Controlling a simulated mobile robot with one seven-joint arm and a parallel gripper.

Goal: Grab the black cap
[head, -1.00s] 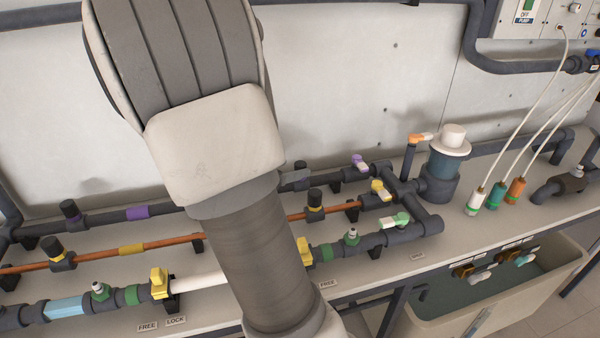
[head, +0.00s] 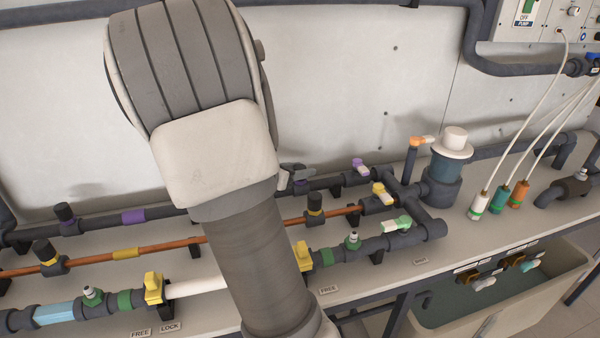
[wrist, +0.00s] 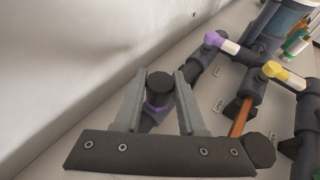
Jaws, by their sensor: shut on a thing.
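In the wrist view, a black cap (wrist: 160,85) stands upright on a dark fitting with a purple band (wrist: 156,108). My gripper (wrist: 161,73) has one grey finger on each side of the cap and is shut on it. In the head view, the tip of my gripper (head: 296,173) shows only partly, just past my arm, above the purple band (head: 302,187) on the rear pipe. My arm hides the cap there.
Other black caps stand on the rear pipe (head: 65,213) and the copper pipe (head: 44,251), one with a yellow band (head: 314,203) close to my gripper. Purple (head: 360,167) and yellow (head: 381,191) valve handles are to the right. The wall (head: 350,80) stands behind.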

